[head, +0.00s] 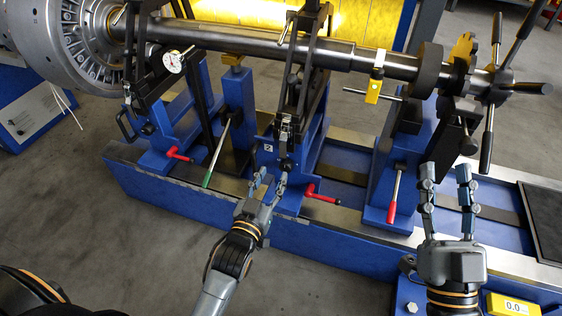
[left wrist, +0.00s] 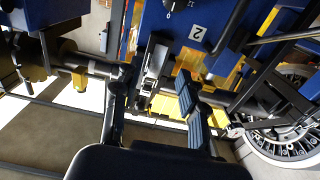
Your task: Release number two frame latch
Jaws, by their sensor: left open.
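The number two frame (head: 267,163) is a blue pedestal with a white "2" label, which also shows in the left wrist view (left wrist: 197,33). Its latch (head: 284,130) is a small metal toggle on the black upright, above a dark round knob. My left gripper (head: 269,181) is open and empty, just below the label and knob in the head view. In the left wrist view the latch (left wrist: 153,66) appears between the two fingers, beyond their tips, with no contact visible. My right gripper (head: 446,170) is open and empty at the right, in front of the right blue pedestal.
A long steel shaft (head: 330,52) with a bladed rotor (head: 88,40) runs across the frames above. Red-handled levers (head: 322,195) and a green-handled lever (head: 212,165) stick out nearby. The floor at lower left is clear.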

